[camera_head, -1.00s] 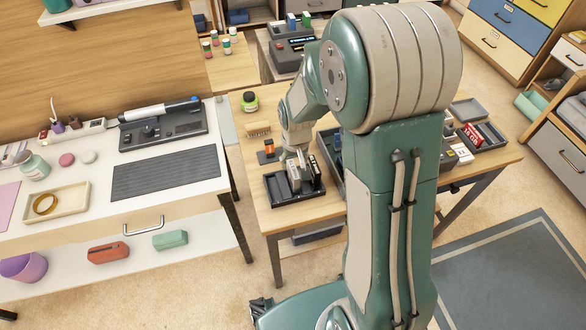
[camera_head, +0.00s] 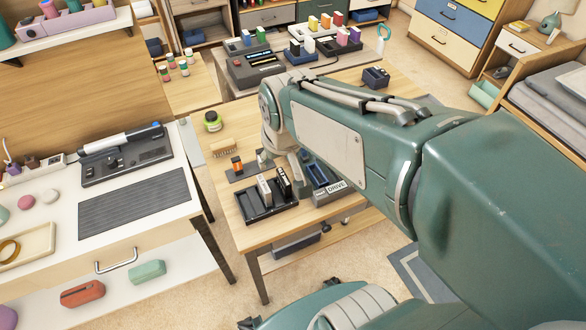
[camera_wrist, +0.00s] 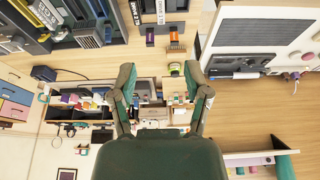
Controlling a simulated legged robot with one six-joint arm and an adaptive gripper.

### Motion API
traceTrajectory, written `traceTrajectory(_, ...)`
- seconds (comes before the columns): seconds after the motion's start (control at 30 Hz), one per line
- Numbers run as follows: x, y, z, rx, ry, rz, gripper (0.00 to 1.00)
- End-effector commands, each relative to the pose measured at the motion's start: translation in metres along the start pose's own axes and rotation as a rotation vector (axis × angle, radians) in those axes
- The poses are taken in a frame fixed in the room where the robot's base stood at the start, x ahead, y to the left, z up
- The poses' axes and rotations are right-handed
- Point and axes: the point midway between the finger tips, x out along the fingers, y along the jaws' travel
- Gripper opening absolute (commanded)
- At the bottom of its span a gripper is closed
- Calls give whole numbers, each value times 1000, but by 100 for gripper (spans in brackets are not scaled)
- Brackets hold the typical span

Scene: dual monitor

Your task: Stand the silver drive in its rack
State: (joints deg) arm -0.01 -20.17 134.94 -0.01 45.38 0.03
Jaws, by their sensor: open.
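A black rack (camera_head: 250,214) stands near the front left of the wooden table. A silver drive (camera_head: 264,190) stands upright in it, with a darker drive (camera_head: 285,182) upright to its right. My gripper (camera_wrist: 161,80) is open in the wrist view, with nothing between its fingers. In the head view its fingertips are hidden behind my arm, near the back right of the rack. In the wrist view, labelled upright drives (camera_wrist: 160,10) show at the top edge, apart from my fingers.
A blue-grey tray (camera_head: 318,192) with a drive labelled DRIVE sits right of the rack. Behind the rack are an orange item (camera_head: 237,163), a brush (camera_head: 223,146) and a green jar (camera_head: 212,121). A white desk (camera_head: 60,250) stands at left.

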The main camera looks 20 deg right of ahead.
Motion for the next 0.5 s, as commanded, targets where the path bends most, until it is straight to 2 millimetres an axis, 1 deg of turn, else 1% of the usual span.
traceTrajectory(0.03,-14,0,9,0,28,0,62)
traceTrajectory(0.1,-29,0,22,0,57,0,62)
traceTrajectory(0.2,-47,0,41,0,96,0,62)
traceTrajectory(0.33,-60,0,60,0,131,0,62)
traceTrajectory(0.4,-64,0,66,0,141,0,62)
traceTrajectory(0.5,-65,0,69,0,145,0,62)
